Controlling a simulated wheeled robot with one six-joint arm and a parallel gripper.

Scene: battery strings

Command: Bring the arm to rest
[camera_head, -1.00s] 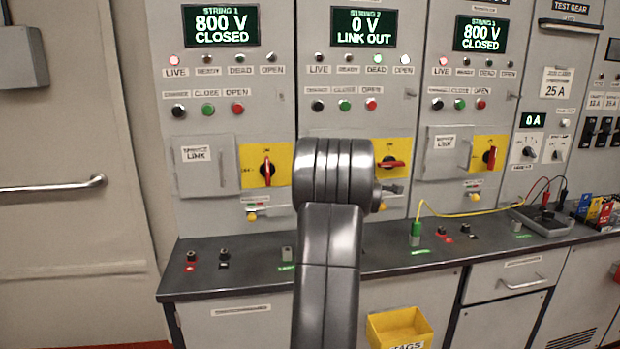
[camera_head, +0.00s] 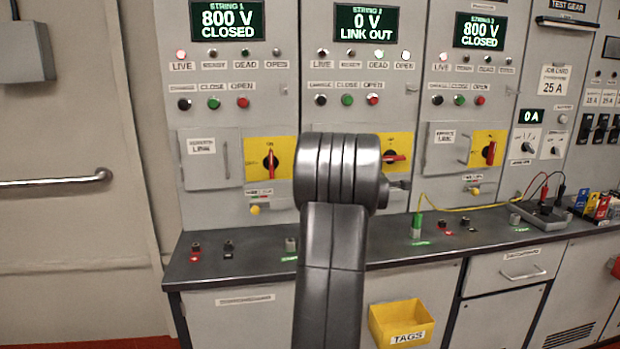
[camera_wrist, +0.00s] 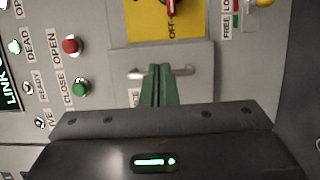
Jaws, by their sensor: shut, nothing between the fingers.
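My arm (camera_head: 335,240) rises in the middle of the head view, its grey elbow in front of the String 2 cabinet. My gripper is hidden behind it there. In the wrist view my gripper's green fingers (camera_wrist: 158,84) are together and empty. They stand in front of a grey door with a metal handle (camera_wrist: 185,70); I cannot tell whether they touch it. The String 2 display (camera_head: 365,24) reads 0 V, LINK OUT, with the DEAD and OPEN lamps lit. The red rotary handle (camera_head: 395,158) sits on its yellow plate.
A dark bench (camera_head: 225,268) runs below the cabinets. On it are a green plug (camera_head: 417,228), a yellow lead and a test-gear tray (camera_head: 540,222). A yellow TAGS bin (camera_head: 385,322) hangs in front. String 1 (camera_head: 227,18) and String 3 (camera_head: 480,30) read 800 V, CLOSED.

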